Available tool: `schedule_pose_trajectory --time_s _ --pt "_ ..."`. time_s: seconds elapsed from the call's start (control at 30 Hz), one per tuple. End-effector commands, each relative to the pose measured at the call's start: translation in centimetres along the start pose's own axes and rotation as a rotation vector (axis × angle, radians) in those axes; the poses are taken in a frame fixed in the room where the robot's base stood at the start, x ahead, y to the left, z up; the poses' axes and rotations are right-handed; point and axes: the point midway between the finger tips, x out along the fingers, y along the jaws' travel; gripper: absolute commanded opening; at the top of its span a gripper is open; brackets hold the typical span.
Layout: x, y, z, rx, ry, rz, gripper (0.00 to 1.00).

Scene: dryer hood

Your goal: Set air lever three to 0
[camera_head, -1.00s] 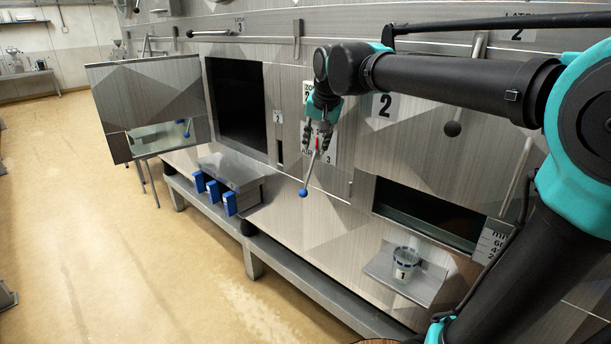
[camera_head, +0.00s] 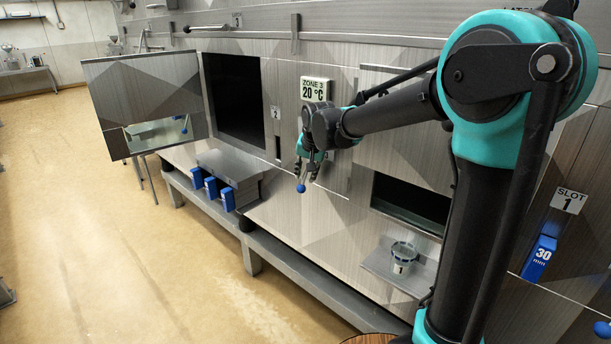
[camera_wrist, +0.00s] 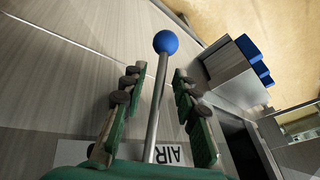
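The air lever is a thin metal rod with a blue ball (camera_head: 300,187) at its end, on the grey panel below the zone 3 display. In the wrist view the rod and its blue ball (camera_wrist: 166,42) run up between my gripper's (camera_wrist: 156,80) two green fingers with dark pads. The fingers are apart, with gaps beside the rod. The ball is beyond the fingertips. An "AIR" label (camera_wrist: 166,153) shows near the rod's base. In the head view my gripper (camera_head: 308,168) is around the rod just above the ball and hides the lever's scale.
The zone 3 display (camera_head: 314,89) reads 20 °C. Blue-fronted blocks (camera_head: 212,190) sit below. A cup (camera_head: 402,258) stands on a small shelf at right. Floor at left is clear.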

Motion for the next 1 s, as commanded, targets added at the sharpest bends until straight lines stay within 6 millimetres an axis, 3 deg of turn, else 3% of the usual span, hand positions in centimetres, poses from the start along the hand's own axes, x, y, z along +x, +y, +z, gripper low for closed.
schedule_pose_trajectory --time_s 0.37,0.6,1.0 --pt "0.55 0.01 0.01 0.0 0.0 0.0 0.3" --pt "0.53 0.01 0.01 0.0 0.0 0.0 0.0" --pt "0.52 0.01 0.0 0.0 0.0 0.0 0.0"
